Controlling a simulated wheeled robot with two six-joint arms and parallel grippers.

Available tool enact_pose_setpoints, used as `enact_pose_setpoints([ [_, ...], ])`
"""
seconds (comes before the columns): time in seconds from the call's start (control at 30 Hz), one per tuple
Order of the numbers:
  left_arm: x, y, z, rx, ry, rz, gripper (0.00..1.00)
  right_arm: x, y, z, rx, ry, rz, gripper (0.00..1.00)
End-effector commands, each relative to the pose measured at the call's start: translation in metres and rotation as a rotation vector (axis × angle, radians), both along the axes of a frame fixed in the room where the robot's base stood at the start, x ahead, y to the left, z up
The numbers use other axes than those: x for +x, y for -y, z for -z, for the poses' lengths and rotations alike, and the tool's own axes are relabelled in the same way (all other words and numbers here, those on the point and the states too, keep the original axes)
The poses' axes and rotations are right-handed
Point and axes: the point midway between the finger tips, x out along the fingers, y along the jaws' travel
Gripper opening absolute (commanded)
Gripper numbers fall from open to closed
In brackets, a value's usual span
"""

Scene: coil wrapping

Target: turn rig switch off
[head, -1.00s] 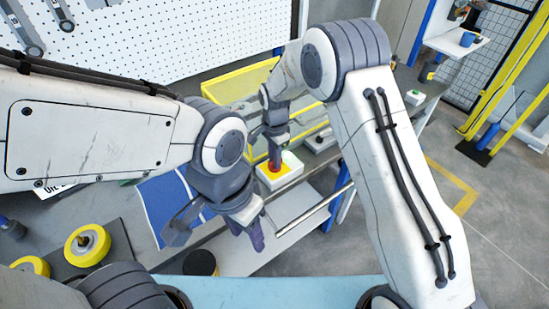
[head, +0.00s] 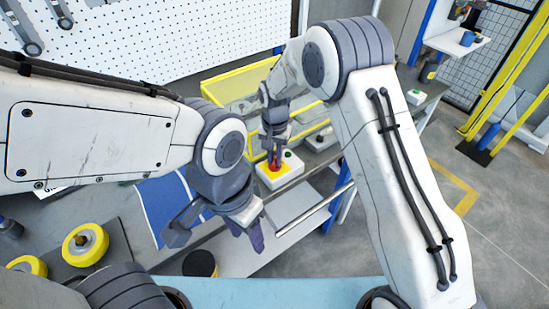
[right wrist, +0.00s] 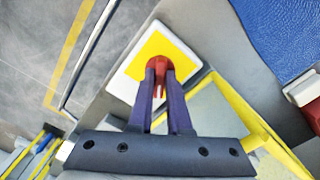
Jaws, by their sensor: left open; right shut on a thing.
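The rig switch (head: 283,178) is a white box with a yellow top plate and a red knob (head: 274,164), standing at the edge of the bench. A small dark green spot (head: 288,154) shows at its back right. My right gripper (head: 273,157) is over the box, its fingers shut on the red knob. In the right wrist view the yellow plate (right wrist: 172,48) lies beyond the fingers, and the red knob (right wrist: 158,66) is between the fingertips (right wrist: 160,72). My left gripper (head: 212,232) is open and empty, lower left of the switch.
A yellow-edged tray or guard (head: 240,82) is behind the switch. A blue mat (head: 163,207) lies on the bench at left, near yellow rollers (head: 85,245). A metal bar (head: 310,211) runs in front of the switch. A pegboard (head: 160,45) stands behind.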

Motion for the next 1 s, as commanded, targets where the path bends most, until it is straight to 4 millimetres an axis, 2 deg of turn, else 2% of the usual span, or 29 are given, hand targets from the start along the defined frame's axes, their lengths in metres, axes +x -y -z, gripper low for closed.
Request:
enact_pose_setpoints([
  [0.6,0.0,0.0,0.0057,0.0,0.0,0.0,0.5,0.0008,-0.0001,-0.0012,0.0,0.002,-0.581,0.0],
  [1.0,0.0,0.0,0.0074,0.0,0.0,0.0,0.5,0.001,-0.0001,-0.0017,0.001,0.003,-0.869,0.0],
])
